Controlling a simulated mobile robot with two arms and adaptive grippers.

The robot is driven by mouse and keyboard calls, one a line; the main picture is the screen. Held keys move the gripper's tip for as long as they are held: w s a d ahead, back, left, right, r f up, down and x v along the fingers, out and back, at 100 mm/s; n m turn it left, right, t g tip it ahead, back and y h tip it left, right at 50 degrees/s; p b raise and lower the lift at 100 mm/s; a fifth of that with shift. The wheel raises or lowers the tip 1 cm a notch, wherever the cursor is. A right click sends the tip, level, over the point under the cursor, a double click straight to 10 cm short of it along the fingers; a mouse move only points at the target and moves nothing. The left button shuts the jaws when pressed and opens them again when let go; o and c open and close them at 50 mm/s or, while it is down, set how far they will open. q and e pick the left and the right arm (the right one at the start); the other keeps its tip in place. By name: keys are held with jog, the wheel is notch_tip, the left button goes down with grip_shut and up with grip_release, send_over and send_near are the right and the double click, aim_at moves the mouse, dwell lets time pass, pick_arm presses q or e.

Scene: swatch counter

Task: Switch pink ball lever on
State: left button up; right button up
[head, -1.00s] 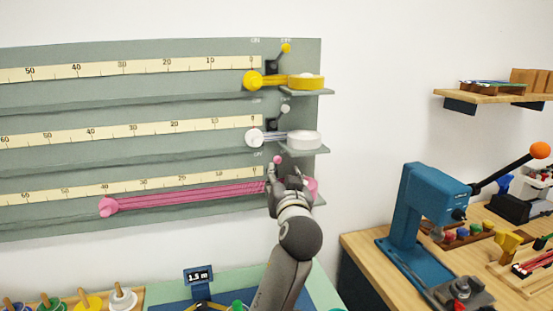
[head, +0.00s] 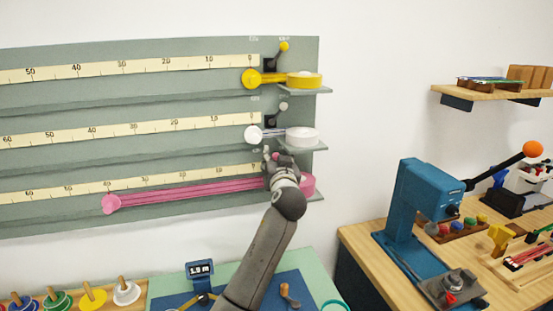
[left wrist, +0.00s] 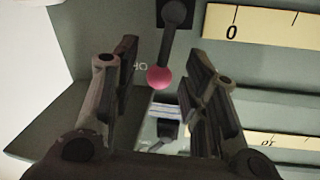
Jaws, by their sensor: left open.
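The pink ball (left wrist: 159,77) sits on the end of a dark lever (left wrist: 171,42) that pivots on a black mount (left wrist: 173,12) on the grey-green board. In the left wrist view the ball shows in the gap between the fingers of my left gripper (left wrist: 160,86), beside an upside-down label that seems to read OFF. The fingers are apart and not closed on it; I cannot tell how deep the ball lies between them. In the head view my left gripper (head: 275,163) is at the board's lower right and mostly hides the ball. My right gripper is not in view.
The pink ribbon (head: 180,195) and its pink spool (head: 308,184) are close by the gripper. The white lever (head: 284,107) and yellow lever (head: 283,47) are above. A blue press (head: 412,205) stands at the right.

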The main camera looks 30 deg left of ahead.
pick_arm(q)
jog(key=shift+c, duration=1.5)
grip_shut()
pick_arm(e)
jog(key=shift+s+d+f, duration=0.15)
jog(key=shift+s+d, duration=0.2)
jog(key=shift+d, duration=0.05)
pick_arm(q)
jog(key=s+n+b, duration=0.1)
jog(key=n+b, duration=0.2)
jog(key=b, duration=0.1)
jog(key=s+a+n+y+b, duration=0.1)
jog(key=n+b, duration=0.2)
jog(key=b, duration=0.2)
jog(key=s+a+f+n+b, duration=0.1)
jog(key=n+b, duration=0.2)
jog(key=b, duration=0.1)
jog(key=shift+a+n+y, duration=0.2)
jog(key=shift+n+y, duration=0.1)
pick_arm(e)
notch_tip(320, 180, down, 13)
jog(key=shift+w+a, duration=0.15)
